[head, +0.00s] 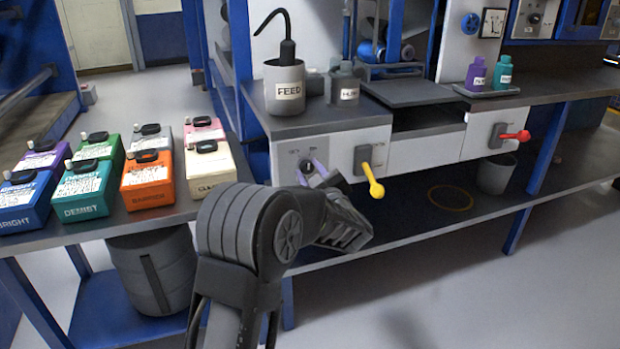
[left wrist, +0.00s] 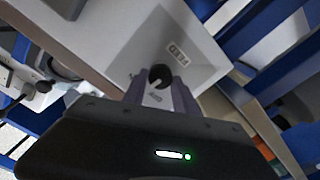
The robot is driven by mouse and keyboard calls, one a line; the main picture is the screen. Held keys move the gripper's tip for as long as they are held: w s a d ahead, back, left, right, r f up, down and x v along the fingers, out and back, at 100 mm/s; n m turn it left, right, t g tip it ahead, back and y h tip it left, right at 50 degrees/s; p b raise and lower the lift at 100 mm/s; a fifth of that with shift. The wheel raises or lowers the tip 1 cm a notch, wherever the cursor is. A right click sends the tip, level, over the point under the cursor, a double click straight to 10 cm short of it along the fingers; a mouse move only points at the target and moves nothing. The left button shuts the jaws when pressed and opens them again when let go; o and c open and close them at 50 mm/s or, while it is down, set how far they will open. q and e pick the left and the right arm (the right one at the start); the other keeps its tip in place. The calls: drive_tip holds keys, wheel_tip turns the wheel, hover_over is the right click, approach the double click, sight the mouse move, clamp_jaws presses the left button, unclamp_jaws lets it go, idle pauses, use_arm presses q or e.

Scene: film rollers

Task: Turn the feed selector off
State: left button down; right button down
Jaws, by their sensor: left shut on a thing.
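The feed selector (left wrist: 160,76) is a small dark round knob with a light pointer on the machine's white front panel. In the head view the selector (head: 307,166) sits left of the yellow lever, partly hidden by my gripper. My left gripper (head: 318,172) has its two purple-grey fingers up at the panel. In the left wrist view the left gripper (left wrist: 158,90) is shut on the knob, one finger on each side. The panel lettering by the knob is too small to read in the head view. My right gripper is not in view.
A yellow lever (head: 371,175) is close to the right of my gripper, and a red lever (head: 515,136) is farther right. A grey FEED pot (head: 284,88) stands on the bench above. Several labelled coloured boxes (head: 148,180) stand on the left table.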

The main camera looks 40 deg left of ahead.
use_arm(q)
drive_tip(key=n+b, duration=0.1)
drive_tip(key=n, duration=0.1)
drive_tip(key=n+b, duration=0.4)
drive_tip(key=shift+s+f, duration=0.1)
drive_tip(key=shift+f, duration=0.15)
drive_tip(key=shift+r+n+b, duration=0.1)
drive_tip(key=shift+n+b, duration=0.5)
drive_tip(key=shift+n, duration=0.2)
drive_tip(key=c, duration=1)
unclamp_jaws()
drive_tip(key=shift+r, duration=0.1)
drive_tip(key=p+v, duration=0.2)
drive_tip(key=v, duration=0.5)
drive_tip(key=shift+s+d, duration=0.2)
drive_tip(key=shift+d, duration=0.15)
